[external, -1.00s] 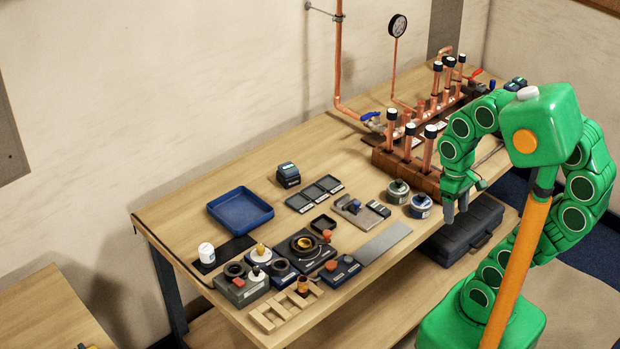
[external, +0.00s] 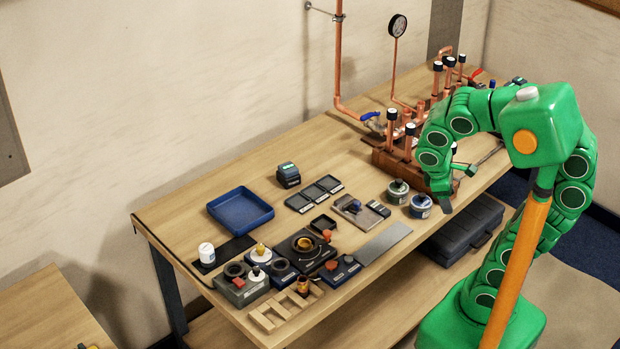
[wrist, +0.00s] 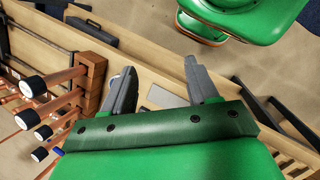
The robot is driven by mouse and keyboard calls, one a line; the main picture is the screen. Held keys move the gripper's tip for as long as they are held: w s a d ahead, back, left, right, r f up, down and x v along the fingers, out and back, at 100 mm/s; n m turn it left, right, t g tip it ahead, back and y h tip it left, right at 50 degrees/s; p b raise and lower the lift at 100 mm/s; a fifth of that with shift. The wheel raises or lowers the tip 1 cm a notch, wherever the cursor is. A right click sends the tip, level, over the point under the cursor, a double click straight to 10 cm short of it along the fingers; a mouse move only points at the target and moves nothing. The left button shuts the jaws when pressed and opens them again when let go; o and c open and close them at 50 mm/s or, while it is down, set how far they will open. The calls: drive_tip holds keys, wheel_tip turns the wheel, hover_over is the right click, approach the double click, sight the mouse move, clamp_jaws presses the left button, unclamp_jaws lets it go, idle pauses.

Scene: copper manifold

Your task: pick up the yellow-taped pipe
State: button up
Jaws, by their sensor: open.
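Copper pipes with dark bands and white tops stand upright in a wooden block (external: 384,164) on the bench. One pipe (external: 390,127) and another (external: 409,140) show left of my arm, which covers part of the block. Several more pipes (external: 449,78) stand further back. In the wrist view, pipe ends (wrist: 31,90) point left from the block (wrist: 90,82). I cannot make out yellow tape on any pipe.
Two round tins (external: 397,191) sit close to my gripper. A blue tray (external: 240,209), small dark trays and assorted parts fill the bench's left half. A pressure gauge (external: 397,26) and wall piping stand behind. A dark case (external: 466,230) lies on the lower shelf.

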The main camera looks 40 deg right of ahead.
drive_tip(key=w+a+n+t+h, duration=0.3)
drive_tip(key=w+a+n+h, duration=0.1)
drive_tip(key=w+n, duration=0.4)
drive_tip(key=r+n+t+y, duration=0.1)
drive_tip(key=n+t+y, duration=0.4)
drive_tip(key=n+t, duration=1.1)
hover_over(304, 280)
drive_tip(key=s, duration=0.5)
drive_tip(key=n+g, duration=0.3)
wheel_tip(304, 280, down, 14)
drive_tip(key=shift+a+f, duration=0.1)
drive_tip(key=shift+f, duration=0.05)
drive_tip(key=shift+w+f, duration=0.2)
drive_tip(key=shift+f, duration=0.1)
drive_tip(key=shift+x, duration=1.2)
drive_tip(key=shift+w+f, duration=0.4)
drive_tip(key=shift+w, duration=0.4)
drive_tip(key=shift+w+f, duration=0.4)
drive_tip(key=shift+w, duration=0.35)
drive_tip(key=shift+w+f, duration=0.4)
drive_tip(key=shift+w, duration=0.4)
drive_tip(key=shift+c, duration=0.4)
